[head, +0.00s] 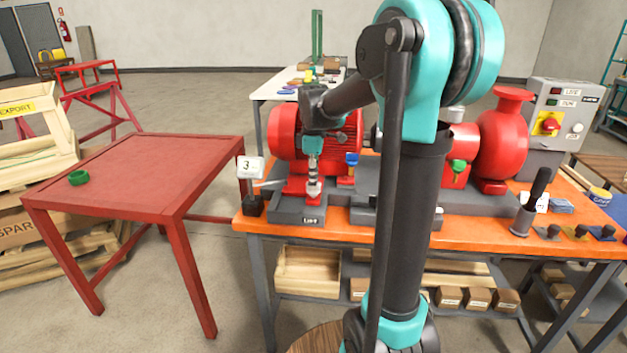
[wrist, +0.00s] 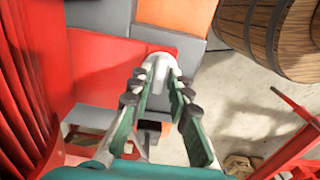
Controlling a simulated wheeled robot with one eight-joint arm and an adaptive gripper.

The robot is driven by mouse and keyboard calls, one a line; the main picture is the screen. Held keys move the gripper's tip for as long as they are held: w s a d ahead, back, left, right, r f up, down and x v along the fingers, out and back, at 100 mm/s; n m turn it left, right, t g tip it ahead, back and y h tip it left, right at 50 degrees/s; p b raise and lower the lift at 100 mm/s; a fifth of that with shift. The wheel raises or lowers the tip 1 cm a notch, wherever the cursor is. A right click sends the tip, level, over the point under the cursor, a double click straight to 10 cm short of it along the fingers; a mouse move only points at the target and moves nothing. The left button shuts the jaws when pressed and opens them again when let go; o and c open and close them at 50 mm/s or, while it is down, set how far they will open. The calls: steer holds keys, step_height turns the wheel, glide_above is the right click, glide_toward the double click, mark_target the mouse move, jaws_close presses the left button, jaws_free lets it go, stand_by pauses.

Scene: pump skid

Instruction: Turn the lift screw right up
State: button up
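The lift screw (head: 313,188) shows as a small pale upright piece on a grey base block labelled "LIFT" (head: 311,220), in front of the red motor (head: 288,130). My gripper (head: 313,176) points down just above it, and its fingers hide part of the screw. In the wrist view, the two green fingers with dark pads stand apart, with an open gap between my gripper's tips (wrist: 158,82). A pale rounded piece, seemingly the screw's head (wrist: 157,66), lies between and just beyond the tips. I cannot tell whether either finger touches it.
The orange bench (head: 340,237) carries a red pump (head: 502,140), a number "3" sign (head: 250,168) left of the screw, and a blue-topped fitting (head: 351,160) right of it. The motor's red fins are close to my gripper. A red table (head: 140,175) stands left.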

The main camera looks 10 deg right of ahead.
jaws_close()
steer(key=shift+m, duration=0.3)
steer(key=m, duration=0.3)
steer(key=shift+m, duration=0.4)
steer(key=m, duration=1.3)
steer(key=shift+m, duration=0.3)
steer(key=m, duration=0.5)
steer(key=shift+m, duration=0.4)
